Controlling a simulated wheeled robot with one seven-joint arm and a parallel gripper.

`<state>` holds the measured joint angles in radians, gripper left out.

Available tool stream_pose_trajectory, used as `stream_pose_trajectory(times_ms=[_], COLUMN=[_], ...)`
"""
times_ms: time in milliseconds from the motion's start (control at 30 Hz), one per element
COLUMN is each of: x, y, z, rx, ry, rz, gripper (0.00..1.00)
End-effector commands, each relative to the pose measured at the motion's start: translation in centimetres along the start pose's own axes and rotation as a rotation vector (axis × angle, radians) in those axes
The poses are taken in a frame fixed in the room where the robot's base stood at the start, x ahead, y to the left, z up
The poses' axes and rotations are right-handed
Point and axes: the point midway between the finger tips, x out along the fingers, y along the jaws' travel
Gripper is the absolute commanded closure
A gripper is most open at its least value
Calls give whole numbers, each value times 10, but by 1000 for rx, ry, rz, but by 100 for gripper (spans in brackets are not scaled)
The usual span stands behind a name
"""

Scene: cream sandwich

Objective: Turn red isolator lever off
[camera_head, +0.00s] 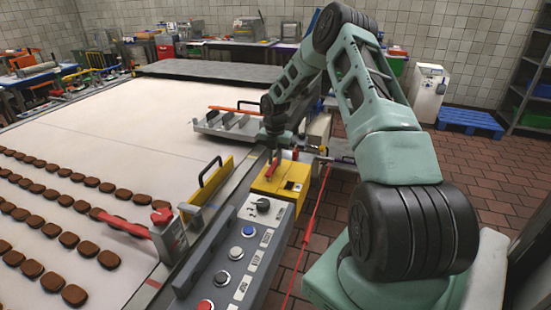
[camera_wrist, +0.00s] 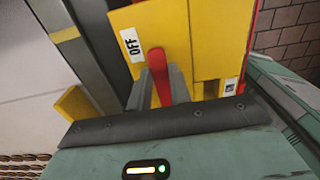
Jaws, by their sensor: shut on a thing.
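The red isolator lever (camera_wrist: 160,78) is on a yellow isolator box (camera_wrist: 203,45) in the wrist view. A white OFF label (camera_wrist: 131,45) is on the box just left of the lever's upper end. My gripper (camera_wrist: 162,75) is shut on the lever, with its dark fingers on both sides of it. In the head view the yellow box (camera_head: 285,182) stands beside the conveyor edge, and my gripper (camera_head: 272,158) reaches down to it from above. The lever (camera_head: 275,160) shows only in part there.
A grey control panel (camera_head: 238,255) with a knob and several buttons is in front of the box. Rows of brown biscuits (camera_head: 68,238) lie on the white conveyor (camera_head: 130,135). A red cord (camera_head: 316,215) runs along the right. Tiled floor (camera_head: 480,180) is open at right.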

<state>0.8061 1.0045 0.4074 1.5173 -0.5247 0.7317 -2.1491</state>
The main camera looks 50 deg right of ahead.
Motion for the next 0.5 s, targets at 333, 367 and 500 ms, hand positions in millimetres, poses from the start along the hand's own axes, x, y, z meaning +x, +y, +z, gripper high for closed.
stream_pose_trajectory(times_ms=[333, 367, 500], x=[-1, -1, -2], y=[1, 1, 1], z=[0, 0, 0], rx=[-2, -2, -1], ry=[-3, -3, -2], rz=[2, 2, 2], gripper=[58, 58, 58])
